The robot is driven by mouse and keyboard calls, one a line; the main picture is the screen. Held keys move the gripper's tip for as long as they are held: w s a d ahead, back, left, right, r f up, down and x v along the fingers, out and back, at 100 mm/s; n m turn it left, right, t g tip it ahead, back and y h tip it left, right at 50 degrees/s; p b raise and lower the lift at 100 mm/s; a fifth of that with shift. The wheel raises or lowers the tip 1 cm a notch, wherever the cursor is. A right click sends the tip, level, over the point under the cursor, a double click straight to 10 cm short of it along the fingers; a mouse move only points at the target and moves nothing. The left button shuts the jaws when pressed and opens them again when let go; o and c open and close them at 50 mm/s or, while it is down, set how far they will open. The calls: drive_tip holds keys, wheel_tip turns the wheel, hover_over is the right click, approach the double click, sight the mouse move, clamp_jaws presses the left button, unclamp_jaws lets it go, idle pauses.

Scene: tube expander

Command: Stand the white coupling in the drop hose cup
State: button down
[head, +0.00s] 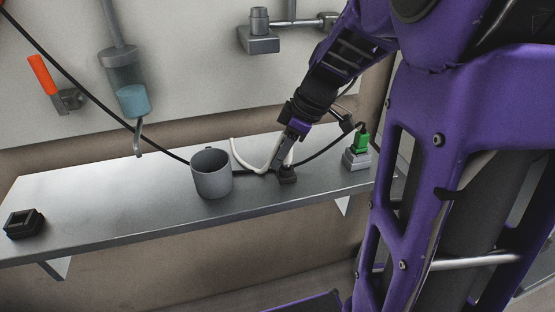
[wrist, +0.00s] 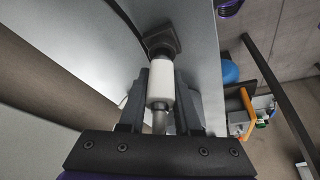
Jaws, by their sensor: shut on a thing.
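My gripper (wrist: 160,88) is shut on the white coupling (wrist: 160,77), a short white cylinder between its two fingers. A grey metal stem (wrist: 160,118) shows at the coupling's near end. The coupling's far end is close to a dark block with a metal collar (wrist: 160,42); I cannot tell whether they touch. In the head view my gripper (head: 280,163) points down at the shelf, just above a dark block (head: 288,176), and the coupling cannot be made out there. A grey open cup (head: 211,176) stands upright on the shelf, left of my gripper.
The narrow grey shelf (head: 110,205) has free room left of the cup. A white curved hose (head: 245,161) lies between cup and gripper. A black cable (head: 95,100) runs down behind the cup. A green-topped block (head: 359,150) is at right, a black box (head: 24,223) at far left.

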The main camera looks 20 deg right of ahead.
drive_tip(key=shift+f, duration=0.6)
drive_tip(key=c, duration=0.5)
unclamp_jaws()
drive_tip(key=shift+r, duration=0.1)
drive_tip(key=shift+r+p, duration=2.55)
drive_tip(key=shift+r, duration=1.85)
